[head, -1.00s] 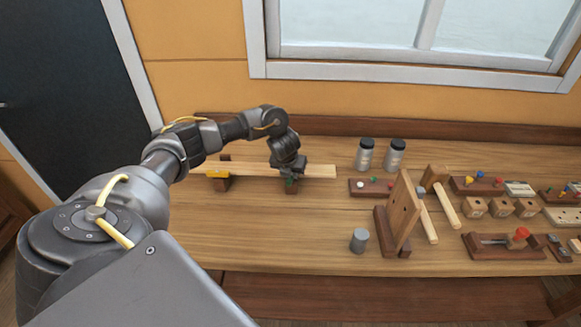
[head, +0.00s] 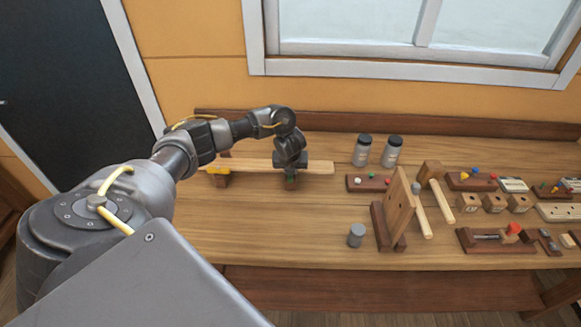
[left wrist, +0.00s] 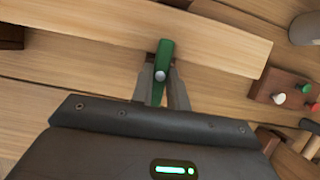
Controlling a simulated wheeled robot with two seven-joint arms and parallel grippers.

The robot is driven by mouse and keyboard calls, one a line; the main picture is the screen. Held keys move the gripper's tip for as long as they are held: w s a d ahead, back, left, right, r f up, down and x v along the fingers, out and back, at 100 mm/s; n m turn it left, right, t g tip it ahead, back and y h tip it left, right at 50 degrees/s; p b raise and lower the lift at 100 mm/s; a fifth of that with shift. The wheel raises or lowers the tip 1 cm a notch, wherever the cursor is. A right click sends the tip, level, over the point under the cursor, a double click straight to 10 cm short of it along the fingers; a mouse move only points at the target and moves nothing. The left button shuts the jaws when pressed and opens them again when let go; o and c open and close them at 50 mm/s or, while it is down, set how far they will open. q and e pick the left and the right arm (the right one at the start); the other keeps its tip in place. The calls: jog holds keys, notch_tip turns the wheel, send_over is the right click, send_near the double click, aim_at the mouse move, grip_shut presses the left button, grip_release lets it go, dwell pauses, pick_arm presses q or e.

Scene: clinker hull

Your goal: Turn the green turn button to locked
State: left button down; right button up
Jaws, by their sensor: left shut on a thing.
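The green turn button (left wrist: 162,62) shows in the left wrist view as a narrow green bar with a round silver pivot. It lies crosswise to the pale plank (left wrist: 90,27), with its upper end over the plank's edge. My left gripper (left wrist: 162,92) is shut on the button's lower part, one finger on each side. In the head view, my left gripper (head: 290,169) is at the right part of the plank and mostly hides the button. My right gripper is not in view.
A grey cylinder (head: 356,235), an upright wooden board (head: 398,207) and two jars (head: 363,150) stand to the right. The bench front below the plank is clear.

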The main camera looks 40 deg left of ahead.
pick_arm(q)
jog(key=c, duration=1.4)
grip_release()
jog(key=shift+o, duration=0.2)
jog(key=shift+d+r, duration=0.1)
jog(key=shift+r, duration=0.25)
jog(key=p+v, duration=0.3)
jog(key=v, duration=0.7)
jog(key=shift+p, duration=0.35)
